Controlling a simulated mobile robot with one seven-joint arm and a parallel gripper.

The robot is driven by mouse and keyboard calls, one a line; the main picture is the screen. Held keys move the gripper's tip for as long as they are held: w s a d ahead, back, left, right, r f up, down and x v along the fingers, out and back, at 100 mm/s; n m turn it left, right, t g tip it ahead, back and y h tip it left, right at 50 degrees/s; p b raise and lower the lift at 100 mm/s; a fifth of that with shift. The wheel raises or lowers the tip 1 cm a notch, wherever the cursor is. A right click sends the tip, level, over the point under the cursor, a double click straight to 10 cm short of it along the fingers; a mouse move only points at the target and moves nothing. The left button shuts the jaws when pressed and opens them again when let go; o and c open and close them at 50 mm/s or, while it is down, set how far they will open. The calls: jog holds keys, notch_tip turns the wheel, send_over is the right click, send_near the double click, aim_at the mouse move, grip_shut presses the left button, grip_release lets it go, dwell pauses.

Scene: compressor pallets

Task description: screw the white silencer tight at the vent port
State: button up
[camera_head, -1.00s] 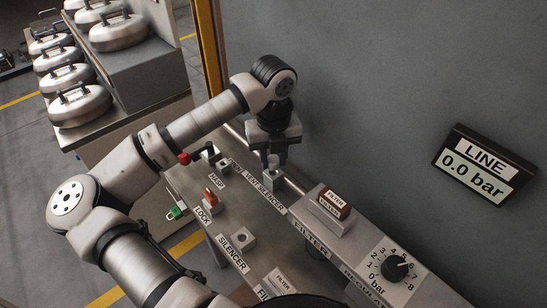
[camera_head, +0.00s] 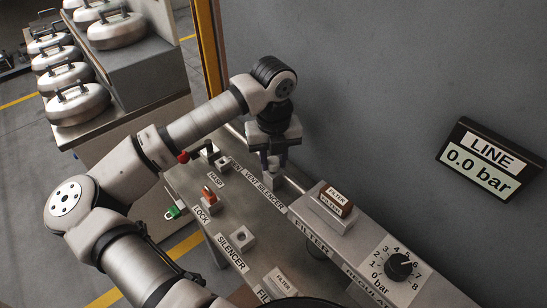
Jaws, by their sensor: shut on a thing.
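My gripper (camera_head: 273,162) points down at the block of the vent port (camera_head: 271,183), beside the label reading "VENT SILENCER". It is shut on the white silencer (camera_head: 273,167), a small pale piece between the fingertips and mostly hidden by them. The silencer is upright at the top of the block. I cannot tell how deep its thread sits. A holder block (camera_head: 241,241) with a dark hole stands by the "SILENCER" label at the bench front.
A red-handled valve (camera_head: 196,154) is left of my gripper. An orange lock piece (camera_head: 209,194), filter blocks (camera_head: 336,201) and a regulator knob (camera_head: 399,266) are on the bench. The line display (camera_head: 487,160) reads 0.0 bar. A grey wall rises close behind.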

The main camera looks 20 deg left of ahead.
aim_at(273, 161)
jog(key=shift+f+b, duration=0.45)
jog(key=shift+f, duration=0.05)
jog(key=o, duration=1)
jog(key=shift+r, duration=0.1)
notch_tip(273, 161, up, 14)
jog(key=shift+f+b, duration=0.1)
jog(key=shift+b, duration=0.7)
